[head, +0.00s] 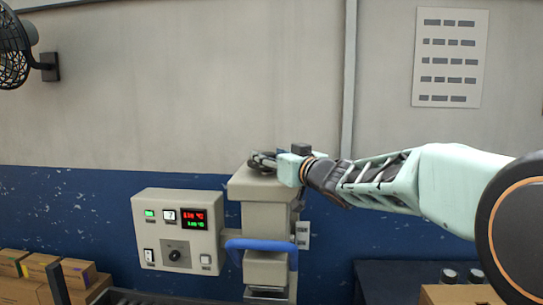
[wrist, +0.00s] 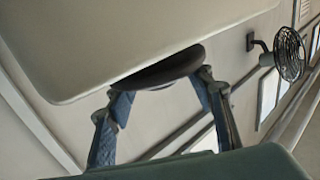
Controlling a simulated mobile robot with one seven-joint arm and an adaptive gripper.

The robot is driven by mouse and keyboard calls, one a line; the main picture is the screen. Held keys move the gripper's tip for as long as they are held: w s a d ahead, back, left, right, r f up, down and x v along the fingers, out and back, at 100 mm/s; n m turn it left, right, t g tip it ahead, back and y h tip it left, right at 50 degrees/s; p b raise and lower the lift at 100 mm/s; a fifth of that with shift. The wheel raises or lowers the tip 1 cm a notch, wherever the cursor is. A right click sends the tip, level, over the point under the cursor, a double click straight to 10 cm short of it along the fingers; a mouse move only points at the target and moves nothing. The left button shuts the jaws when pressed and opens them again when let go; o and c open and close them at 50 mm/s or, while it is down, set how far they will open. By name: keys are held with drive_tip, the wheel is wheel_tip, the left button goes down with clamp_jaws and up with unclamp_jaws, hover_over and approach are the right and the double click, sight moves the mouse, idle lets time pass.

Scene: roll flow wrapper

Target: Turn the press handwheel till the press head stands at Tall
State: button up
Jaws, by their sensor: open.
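The beige press (head: 262,190) stands in the middle of the head view. Its dark handwheel (head: 262,161) lies on top. My gripper (head: 276,158) reaches in from the right at the wheel's height and partly covers it. In the wrist view my gripper (wrist: 160,85) is open, with its two blue-padded fingers apart. The dark rounded wheel edge (wrist: 165,70) shows between and just beyond the fingertips; whether they touch it I cannot tell. A small pale plate (head: 302,235) sits on the press's right side. Its marks, and the head's height setting, are too small to read.
A control box (head: 177,230) with a lit red and green display stands left of the press. A blue bar handle (head: 262,245) crosses the press's front. Cardboard boxes (head: 40,275) sit at lower left, and a fan (head: 14,50) hangs at upper left.

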drive_tip(key=shift+w+a, duration=0.4)
drive_tip(key=shift+w, duration=0.15)
drive_tip(key=c, duration=1.2)
